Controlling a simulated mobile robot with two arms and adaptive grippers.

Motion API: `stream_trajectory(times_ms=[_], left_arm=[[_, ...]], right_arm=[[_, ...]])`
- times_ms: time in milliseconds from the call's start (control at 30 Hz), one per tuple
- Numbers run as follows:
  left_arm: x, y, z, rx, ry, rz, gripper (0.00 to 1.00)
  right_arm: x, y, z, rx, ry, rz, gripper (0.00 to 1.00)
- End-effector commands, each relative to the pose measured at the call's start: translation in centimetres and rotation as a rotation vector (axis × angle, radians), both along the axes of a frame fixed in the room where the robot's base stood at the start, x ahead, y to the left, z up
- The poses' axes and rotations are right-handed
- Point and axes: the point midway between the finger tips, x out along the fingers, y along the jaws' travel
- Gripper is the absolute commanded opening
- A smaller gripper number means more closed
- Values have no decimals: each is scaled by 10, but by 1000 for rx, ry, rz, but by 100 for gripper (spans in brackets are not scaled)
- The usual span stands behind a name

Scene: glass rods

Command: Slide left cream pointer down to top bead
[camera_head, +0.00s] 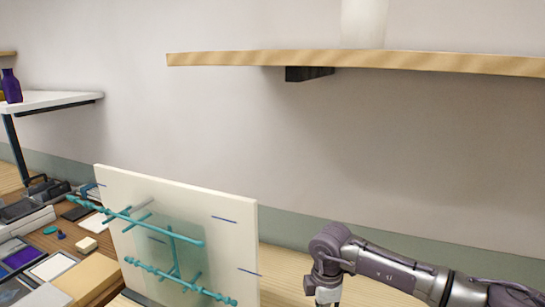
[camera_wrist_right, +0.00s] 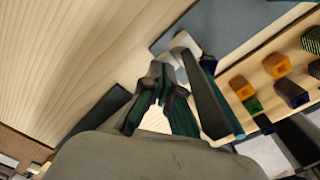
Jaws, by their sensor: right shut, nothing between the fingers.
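In the head view an upright white panel (camera_head: 185,200) stands at the lower left, with short blue marks on its face. A teal rod frame with bead-like knobs (camera_head: 150,228) stands in front of it. I cannot make out a left cream pointer or tell which bead is the top one. My right arm reaches in at the lower right of the head view, its gripper cut off by the bottom edge. In the right wrist view my right gripper (camera_wrist_right: 160,78) is shut and empty, near a small pale object (camera_wrist_right: 182,45). My left gripper is in neither view.
A wooden shelf (camera_head: 400,63) juts from the wall above. Trays, a small cream block (camera_head: 86,244) and other clutter fill the left of the table. In the wrist view, orange blocks (camera_wrist_right: 277,65) and dark blocks lie at right; bare wood is at upper left.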

Motion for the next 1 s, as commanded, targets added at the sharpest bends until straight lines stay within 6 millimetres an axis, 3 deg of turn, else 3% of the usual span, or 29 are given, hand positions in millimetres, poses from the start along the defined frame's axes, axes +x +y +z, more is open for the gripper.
stream_trajectory(times_ms=[33, 1000], left_arm=[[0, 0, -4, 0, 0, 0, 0], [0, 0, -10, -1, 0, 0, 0]], right_arm=[[-14, 1, -27, -11, 42, 7, 0], [-13, 1, -35, -11, 41, 7, 0]])
